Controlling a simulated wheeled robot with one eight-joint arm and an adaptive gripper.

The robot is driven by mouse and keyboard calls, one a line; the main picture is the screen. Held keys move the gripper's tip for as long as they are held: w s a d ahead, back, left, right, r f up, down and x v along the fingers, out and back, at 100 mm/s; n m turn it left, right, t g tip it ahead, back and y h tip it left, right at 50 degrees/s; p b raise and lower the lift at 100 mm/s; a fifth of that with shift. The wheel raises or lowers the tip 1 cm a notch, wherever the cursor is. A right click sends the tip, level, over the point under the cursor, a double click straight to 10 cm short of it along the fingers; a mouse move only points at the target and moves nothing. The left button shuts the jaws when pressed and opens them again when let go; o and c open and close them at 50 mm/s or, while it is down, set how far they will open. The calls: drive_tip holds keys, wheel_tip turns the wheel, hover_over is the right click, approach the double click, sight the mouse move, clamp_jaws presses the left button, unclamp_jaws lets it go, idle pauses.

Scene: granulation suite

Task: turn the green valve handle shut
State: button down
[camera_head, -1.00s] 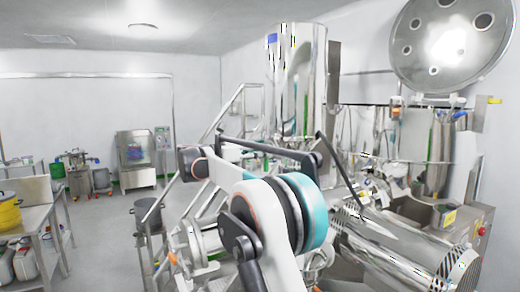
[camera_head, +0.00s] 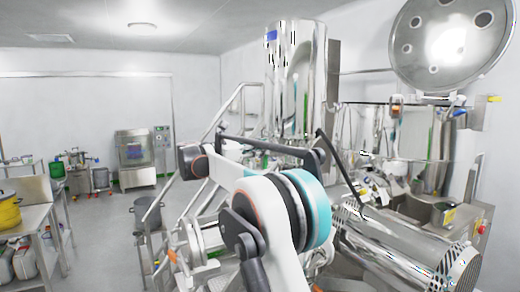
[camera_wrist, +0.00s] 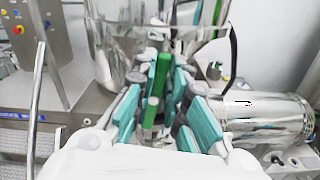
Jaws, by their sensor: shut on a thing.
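The green valve handle (camera_wrist: 156,92) shows in the wrist view as a narrow upright green bar. My gripper (camera_wrist: 158,100) has its teal-padded fingers on both sides of the handle and is shut on it. The handle's lower end and pivot are partly hidden by the fingers. In the head view my arm blocks the handle and the gripper, so neither shows clearly there.
A shiny steel vessel (camera_wrist: 112,45) stands just behind the handle, and a horizontal steel cylinder (camera_wrist: 265,115) lies to its right. A control box (camera_wrist: 30,40) with buttons is at left. Open floor (camera_head: 105,240) lies at left in the head view.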

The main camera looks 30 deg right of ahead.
drive_tip(key=m, duration=0.3)
drive_tip(key=s+m+b, duration=0.1)
drive_tip(key=shift+s+f, duration=0.1)
drive_tip(key=shift+f, duration=0.15)
drive_tip(key=m, duration=0.2)
drive_tip(key=m+b, duration=0.1)
drive_tip(key=m, duration=0.1)
drive_tip(key=shift+s+f, duration=0.35)
drive_tip(key=shift+s, duration=0.05)
drive_tip(key=shift+s+f+m+b, duration=0.1)
drive_tip(key=shift+f+m+b, duration=0.25)
drive_tip(key=shift+m, duration=1)
drive_tip(key=shift+s+f+m+b, duration=0.15)
drive_tip(key=shift+f+m+b, duration=0.2)
drive_tip(key=shift+m, duration=0.95)
drive_tip(key=shift+s+f+m+b, duration=0.1)
drive_tip(key=shift+f+m+b, duration=0.2)
drive_tip(key=shift+m, duration=1.05)
drive_tip(key=shift+f, duration=0.1)
drive_tip(key=c, duration=1.6)
unclamp_jaws()
drive_tip(key=a, duration=1.2)
drive_tip(key=shift+s, duration=0.15)
